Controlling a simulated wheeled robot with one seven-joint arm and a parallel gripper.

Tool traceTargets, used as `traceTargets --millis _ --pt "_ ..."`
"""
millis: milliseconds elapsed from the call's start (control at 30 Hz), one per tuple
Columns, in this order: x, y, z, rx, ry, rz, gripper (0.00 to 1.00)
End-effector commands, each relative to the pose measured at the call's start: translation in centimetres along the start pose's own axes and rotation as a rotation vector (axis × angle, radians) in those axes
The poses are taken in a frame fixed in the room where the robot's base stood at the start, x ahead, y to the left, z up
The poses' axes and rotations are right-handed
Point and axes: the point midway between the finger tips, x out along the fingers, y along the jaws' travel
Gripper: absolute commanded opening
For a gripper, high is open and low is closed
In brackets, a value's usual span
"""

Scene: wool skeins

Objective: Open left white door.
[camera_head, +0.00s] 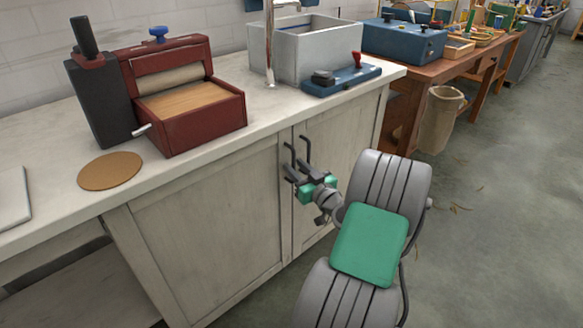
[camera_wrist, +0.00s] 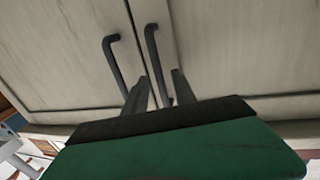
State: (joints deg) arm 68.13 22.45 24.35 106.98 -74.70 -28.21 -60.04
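The left white door (camera_head: 205,228) is closed in the cabinet front, with its dark handle (camera_head: 289,153) near its right edge. The right door (camera_head: 340,135) with its own handle (camera_head: 305,150) is closed beside it. My gripper (camera_head: 299,170) is at the handles. The wrist view looks turned over, so the left door's handle (camera_wrist: 153,50) appears on the right and the other handle (camera_wrist: 114,62) on the left. My gripper (camera_wrist: 159,88) is open there, its fingers either side of the left door's handle, with small gaps. The handle's end is hidden by my gripper.
The pale countertop (camera_head: 40,140) overhangs the doors and carries a red roller box (camera_head: 195,115), a cork disc (camera_head: 110,171) and a sink (camera_head: 300,50). A bin (camera_head: 440,120) stands under the wooden bench at right.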

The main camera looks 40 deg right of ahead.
Motion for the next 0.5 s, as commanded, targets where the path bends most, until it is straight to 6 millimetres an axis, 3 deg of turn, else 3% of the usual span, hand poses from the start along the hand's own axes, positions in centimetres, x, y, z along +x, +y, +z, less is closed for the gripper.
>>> traceTargets --millis 133,367,500 --pt "1.50 -0.14 0.04 -0.001 0.000 -0.002 0.32" --pt "1.70 -0.27 -0.03 0.000 0.000 -0.004 0.32" --pt "1.70 -0.31 -0.02 0.000 0.000 -0.005 0.22"
